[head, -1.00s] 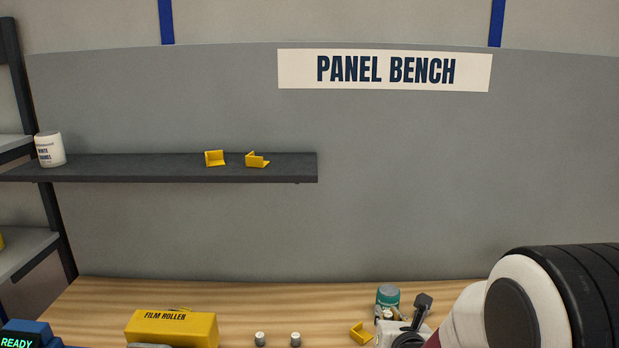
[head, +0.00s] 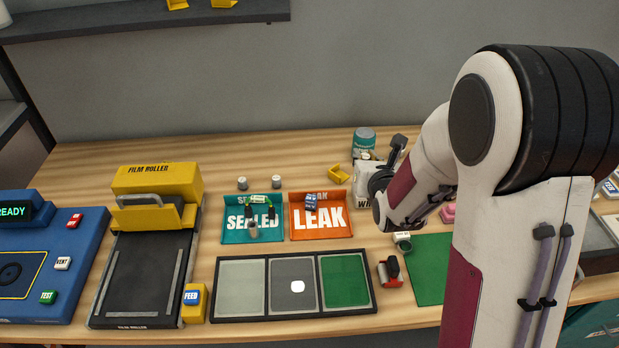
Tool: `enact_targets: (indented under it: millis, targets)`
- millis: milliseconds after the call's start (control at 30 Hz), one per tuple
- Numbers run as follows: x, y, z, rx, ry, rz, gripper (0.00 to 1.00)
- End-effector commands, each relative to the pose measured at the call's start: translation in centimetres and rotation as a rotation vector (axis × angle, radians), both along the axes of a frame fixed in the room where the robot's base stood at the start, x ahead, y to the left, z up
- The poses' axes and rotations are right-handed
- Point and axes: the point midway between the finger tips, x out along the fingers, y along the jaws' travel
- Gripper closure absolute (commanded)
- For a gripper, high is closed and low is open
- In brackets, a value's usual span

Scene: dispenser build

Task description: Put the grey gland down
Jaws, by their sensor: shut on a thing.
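My gripper (head: 408,226) is in the right half of the head view, pointing down and left, partly covered by my own arm. It is shut on a small pale thing, which I take to be the grey gland (head: 402,237), just left of the green mat. Its lower end is too small to make out, and I cannot tell whether it touches the bench. A three-part tray (head: 292,313) lies at the front, with light grey, dark grey and green sections. A white piece (head: 297,286) lies on the dark grey section.
A teal SEALED tray (head: 232,236) and an orange LEAK tray (head: 335,229) hold small parts. A red-and-grey device (head: 390,272) stands beside the green mat (head: 430,280). The film roller (head: 158,183) and blue test station (head: 75,275) are left. Two small grey cylinders (head: 242,183) stand behind the trays.

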Motion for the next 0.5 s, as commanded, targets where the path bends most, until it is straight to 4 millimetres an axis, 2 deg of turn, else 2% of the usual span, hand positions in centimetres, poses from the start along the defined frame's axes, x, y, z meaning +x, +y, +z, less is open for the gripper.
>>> enact_targets:
  millis: [233,500]
  targets:
    - [2.4,-0.1,-2.5,-0.011,0.001,0.036,0.94]
    - [6.4,1.6,-4.3,-0.015,-0.002,0.166,0.94]
